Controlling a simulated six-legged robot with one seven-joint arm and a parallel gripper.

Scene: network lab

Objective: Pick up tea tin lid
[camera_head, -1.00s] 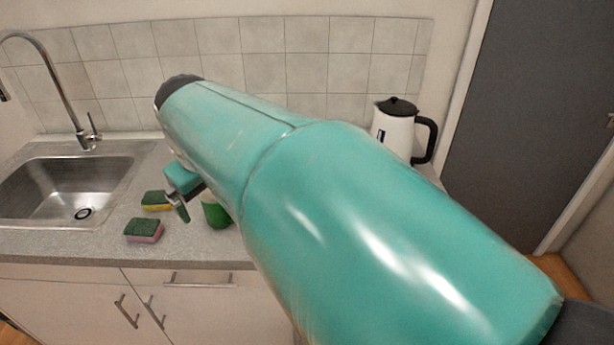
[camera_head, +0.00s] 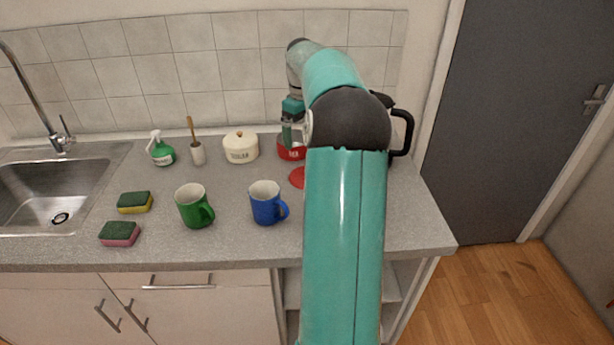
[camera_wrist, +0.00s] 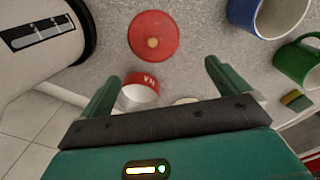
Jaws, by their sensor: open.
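The tea tin lid is a flat red disc with a small light knob (camera_wrist: 153,37), lying on the counter near the top middle of the wrist view. In the head view the lid (camera_head: 297,178) shows only partly, with my arm covering its right side. The red tea tin (camera_head: 291,152) stands just behind the lid, and it also shows in the wrist view (camera_wrist: 142,92) without a lid on it. My gripper (camera_wrist: 160,70) is open and empty, above the counter near the tin. In the head view my gripper (camera_head: 291,138) appears just above the tin, apart from the lid.
A blue mug (camera_head: 267,204) and a green mug (camera_head: 193,206) stand in front. A cream lidded pot (camera_head: 240,147), brush holder (camera_head: 197,153) and green spray bottle (camera_head: 161,151) stand along the back. A kettle (camera_wrist: 40,40) is close beside the lid. Two sponges lie by the sink.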

